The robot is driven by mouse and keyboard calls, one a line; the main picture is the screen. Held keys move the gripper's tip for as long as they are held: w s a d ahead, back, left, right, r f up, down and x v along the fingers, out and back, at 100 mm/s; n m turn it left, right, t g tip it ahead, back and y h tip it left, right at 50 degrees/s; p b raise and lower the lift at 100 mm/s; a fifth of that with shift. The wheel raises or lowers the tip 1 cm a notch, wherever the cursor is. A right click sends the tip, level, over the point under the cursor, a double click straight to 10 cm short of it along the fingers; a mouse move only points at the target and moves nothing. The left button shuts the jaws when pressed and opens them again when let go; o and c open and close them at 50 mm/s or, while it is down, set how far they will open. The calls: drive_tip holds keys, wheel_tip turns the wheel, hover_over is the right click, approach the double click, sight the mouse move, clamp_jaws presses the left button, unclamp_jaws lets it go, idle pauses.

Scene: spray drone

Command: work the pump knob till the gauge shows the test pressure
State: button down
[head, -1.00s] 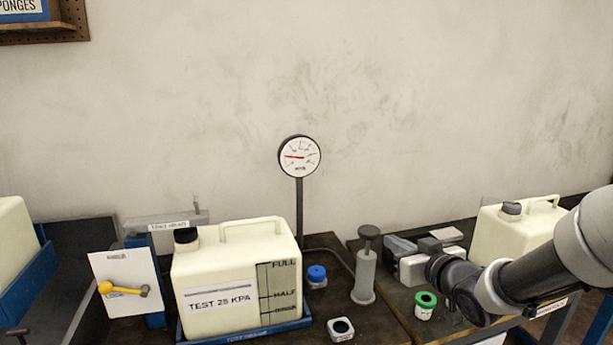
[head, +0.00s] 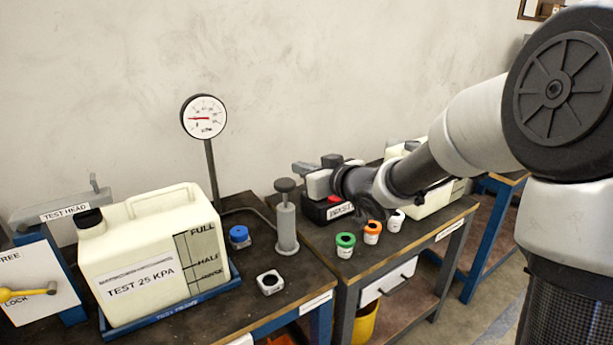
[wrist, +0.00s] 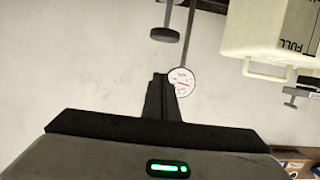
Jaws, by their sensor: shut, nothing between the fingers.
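The pump is a grey upright cylinder (head: 287,230) with a dark round knob (head: 286,185) on a short rod above it. The knob also shows in the upside-down wrist view (wrist: 165,35). The gauge (head: 204,117) stands on a post; its red needle points left, and its numbers are too small to read. It also shows in the wrist view (wrist: 182,81). The cream tank (head: 150,250) reads TEST 25 KPA. My gripper (head: 298,168) is shut and empty, just right of the knob and about level with its top. Its fingers (wrist: 160,78) appear apart from the knob.
A blue-capped piece (head: 239,236) and a small white block (head: 270,283) lie near the pump. A lever panel (head: 35,290) is at the left.

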drive_tip(key=b, duration=0.1)
hover_over(286, 197)
drive_tip(key=s+d, duration=0.1)
drive_tip(key=s, duration=0.1)
drive_tip(key=shift+d+f, duration=0.15)
drive_tip(key=shift+f, duration=0.75)
wheel_tip(286, 197, down, 2)
drive_tip(key=shift+f+b, duration=0.25)
drive_tip(key=shift+b, duration=0.45)
drive_tip(key=shift+d+f, duration=0.1)
drive_tip(key=shift+f, duration=0.5)
drive_tip(key=shift+f, duration=0.1)
wheel_tip(286, 197, down, 6)
drive_tip(key=b, duration=0.3)
drive_tip(key=shift+b, duration=0.4)
